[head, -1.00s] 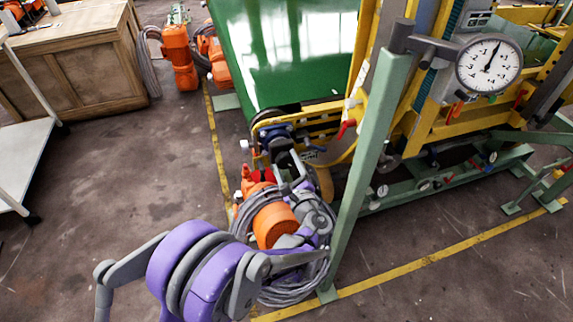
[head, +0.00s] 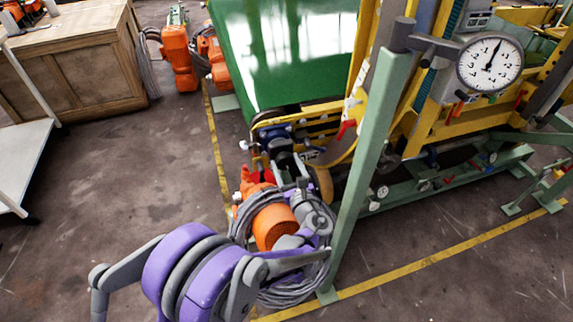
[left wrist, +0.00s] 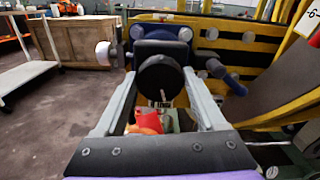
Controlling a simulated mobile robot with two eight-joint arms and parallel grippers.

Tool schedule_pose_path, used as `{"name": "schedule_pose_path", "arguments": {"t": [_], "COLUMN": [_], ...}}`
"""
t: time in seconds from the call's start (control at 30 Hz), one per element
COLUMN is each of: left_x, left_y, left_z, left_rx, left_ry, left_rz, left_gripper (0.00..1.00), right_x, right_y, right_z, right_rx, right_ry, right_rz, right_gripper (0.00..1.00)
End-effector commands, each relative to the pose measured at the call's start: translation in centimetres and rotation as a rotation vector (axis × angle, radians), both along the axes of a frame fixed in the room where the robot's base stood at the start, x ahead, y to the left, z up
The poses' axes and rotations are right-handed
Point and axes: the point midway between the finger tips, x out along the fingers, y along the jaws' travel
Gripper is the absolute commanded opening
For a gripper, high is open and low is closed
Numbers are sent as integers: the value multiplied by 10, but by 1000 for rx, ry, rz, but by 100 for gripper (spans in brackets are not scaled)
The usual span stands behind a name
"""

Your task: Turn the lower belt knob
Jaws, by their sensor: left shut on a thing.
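The lower belt knob (left wrist: 161,76) is a dark round knob at the near end of the conveyor, in the middle of the left wrist view. My left gripper (left wrist: 161,84) has its two grey fingers on either side of the knob and is shut on it. In the head view my left gripper (head: 288,168) reaches the low end of the machine, and its fingers partly hide the knob. My right gripper is in neither view.
The green conveyor belt (head: 285,50) rises behind the knob. A green post (head: 365,170) with a dial gauge (head: 489,62) stands close to the right of my left arm. An orange motor (head: 273,227) with coiled grey cable lies below. Open floor (head: 120,190) is at left.

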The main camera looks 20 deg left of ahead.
Motion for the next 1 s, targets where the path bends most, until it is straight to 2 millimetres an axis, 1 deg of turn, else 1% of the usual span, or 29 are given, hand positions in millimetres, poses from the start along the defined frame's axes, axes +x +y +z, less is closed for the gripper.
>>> {"name": "schedule_pose_path", "arguments": {"t": [0.33, 0.37, 0.4, 0.5, 0.77, 0.87, 1.0], "left_x": [-1, -1, -1, 0, -2, -9, -30], "left_y": [0, 0, 0, 0, -1, -7, -22], "left_z": [-1, -1, -1, -1, 0, 0, 1], "left_rx": [-2, -2, -2, -1, 0, -1, -2], "left_ry": [1, 1, 1, 1, 1, 0, 0], "left_rz": [0, 0, 0, 0, -1, -3, -4], "left_gripper": [16, 77, 84, 100, 100, 100, 100], "right_x": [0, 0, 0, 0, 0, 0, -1], "right_y": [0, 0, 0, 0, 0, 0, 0], "right_z": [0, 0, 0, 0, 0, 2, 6], "right_rx": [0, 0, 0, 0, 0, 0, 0], "right_ry": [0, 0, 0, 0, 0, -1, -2], "right_rz": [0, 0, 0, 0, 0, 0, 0], "right_gripper": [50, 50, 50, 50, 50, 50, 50]}}
